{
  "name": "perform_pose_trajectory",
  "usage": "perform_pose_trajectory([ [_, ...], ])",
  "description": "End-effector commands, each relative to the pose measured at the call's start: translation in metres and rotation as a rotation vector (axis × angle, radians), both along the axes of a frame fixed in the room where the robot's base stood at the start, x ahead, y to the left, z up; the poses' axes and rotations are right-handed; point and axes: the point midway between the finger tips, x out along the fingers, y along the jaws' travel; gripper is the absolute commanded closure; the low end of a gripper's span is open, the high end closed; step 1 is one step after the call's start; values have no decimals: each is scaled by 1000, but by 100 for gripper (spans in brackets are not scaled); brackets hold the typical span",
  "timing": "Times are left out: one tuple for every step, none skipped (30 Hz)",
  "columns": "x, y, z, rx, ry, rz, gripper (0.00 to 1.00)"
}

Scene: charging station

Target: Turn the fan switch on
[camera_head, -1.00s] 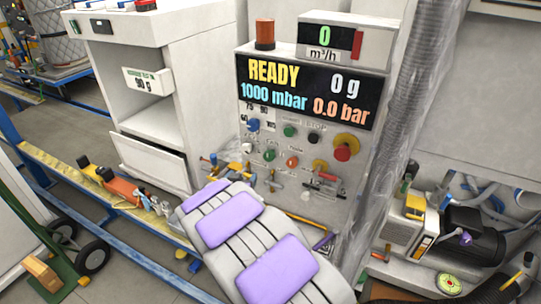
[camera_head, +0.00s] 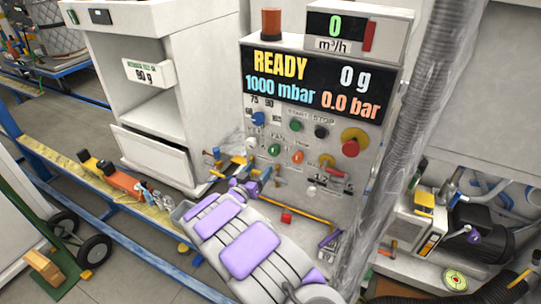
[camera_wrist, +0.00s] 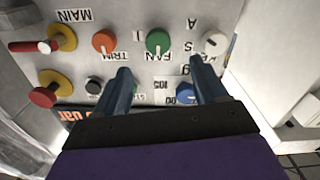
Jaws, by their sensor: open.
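The control panel (camera_head: 345,195) faces me with its screen reading READY. The fan switch is a green round knob (camera_head: 275,150) beside the FAN label, low on the panel. In the wrist view, where the lettering is upside down, this green knob (camera_wrist: 158,41) lies just beyond and between my two dark blue fingers. My gripper (camera_wrist: 163,75) is open and empty, its fingers pointing at the panel and spread apart. I cannot tell the exact gap between fingertips and knob, and no contact shows. In the head view my gripper is small and partly hidden by my arm.
An orange knob (camera_wrist: 104,41) and a white knob (camera_wrist: 214,43) flank the green one. A blue knob (camera_wrist: 186,93) and a black button (camera_wrist: 94,85) sit near my fingers. A red button (camera_head: 351,149) is at right. A wrapped hose (camera_head: 410,100) runs beside the panel.

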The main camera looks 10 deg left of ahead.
Motion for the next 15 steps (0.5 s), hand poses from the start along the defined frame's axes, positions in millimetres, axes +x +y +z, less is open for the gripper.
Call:
perform_pose_trajectory([
  [11, -5, 0, 3, -3, -4, 29],
  [16, -8, 0, 2, -4, -4, 29],
  [24, -11, 0, 2, -4, -5, 29],
  [29, -13, -1, 2, -3, -5, 29],
  [35, -15, -1, 0, -2, -5, 29],
  [42, -18, -1, 0, -3, -4, 29],
  [48, -20, -1, 1, -3, -4, 29],
  [53, -21, -1, 2, -3, -3, 29],
  [60, -23, -2, 3, -2, -3, 29],
  [65, -25, -2, 2, 0, -2, 29],
  [69, -26, -2, 0, 0, -1, 29],
  [75, -29, -1, 1, -1, -1, 29],
  [79, -29, -1, 1, -2, -1, 29],
  [82, -29, 0, 1, -3, 0, 29],
  [86, -31, 0, 2, -3, -1, 29],
])
